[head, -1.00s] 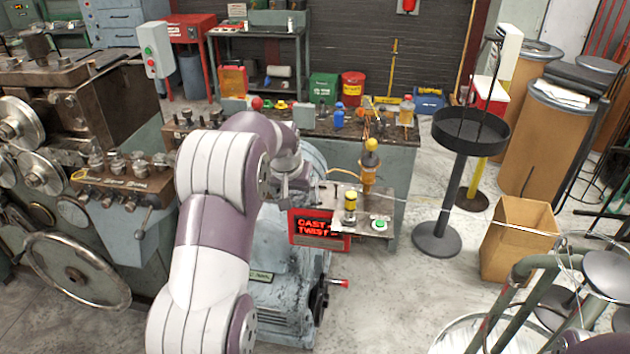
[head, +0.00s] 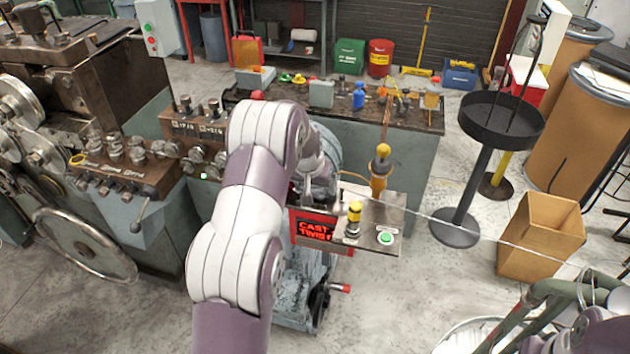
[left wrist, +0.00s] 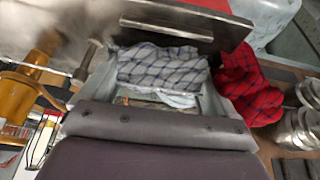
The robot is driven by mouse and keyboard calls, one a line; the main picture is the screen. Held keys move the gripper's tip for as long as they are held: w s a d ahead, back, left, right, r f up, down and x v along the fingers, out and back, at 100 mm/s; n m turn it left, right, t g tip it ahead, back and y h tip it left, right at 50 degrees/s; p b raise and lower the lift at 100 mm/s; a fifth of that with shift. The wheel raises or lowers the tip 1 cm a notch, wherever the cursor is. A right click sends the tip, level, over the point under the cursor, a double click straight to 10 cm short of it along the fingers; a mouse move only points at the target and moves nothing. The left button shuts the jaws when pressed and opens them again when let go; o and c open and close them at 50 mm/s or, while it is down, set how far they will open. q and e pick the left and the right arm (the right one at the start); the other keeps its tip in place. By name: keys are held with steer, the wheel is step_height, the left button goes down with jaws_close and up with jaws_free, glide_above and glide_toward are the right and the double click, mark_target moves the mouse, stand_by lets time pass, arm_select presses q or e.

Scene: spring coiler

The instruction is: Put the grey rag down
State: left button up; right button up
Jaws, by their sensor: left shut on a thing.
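The grey rag, with a dark check pattern, (left wrist: 165,66) lies bunched between the fingers of my left gripper (left wrist: 163,88) in the left wrist view. The gripper is shut on it. In the head view my left arm reaches to the machine behind the red display, and the gripper (head: 312,172) shows only in part there. I cannot make out the grey rag in the head view. My right gripper is not in view; only part of my right arm shows at the lower right.
A red checked rag (left wrist: 246,86) lies just right of the gripper in the left wrist view. A cardboard bin (head: 541,236) stands on the floor at the right.

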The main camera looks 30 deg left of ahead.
arm_select(q)
steer(key=shift+d, duration=0.1)
steer(key=shift+s+d, duration=0.1)
steer(key=shift+s+b, duration=0.25)
steer(key=shift+b, duration=0.05)
steer(key=o, duration=0.8)
steer(key=shift+c, duration=0.2)
steer(key=shift+w+f, duration=0.15)
steer(key=shift+w, duration=0.1)
steer(key=shift+s+r, duration=0.15)
steer(key=shift+r, duration=0.3)
steer(key=b+v, duration=0.2)
steer(key=v, duration=0.9)
steer(key=s+d+f+m+g, duration=0.1)
steer(key=s+d+f, duration=0.2)
steer(key=s+d, duration=0.5)
steer(key=s+d+f+m+g+h, duration=0.1)
steer(key=s+d+f, duration=0.3)
steer(key=s+d, duration=0.4)
steer(key=s+m, duration=0.1)
steer(key=s, duration=0.6)
steer(key=shift+s+g, duration=0.3)
steer(key=shift+g, duration=0.1)
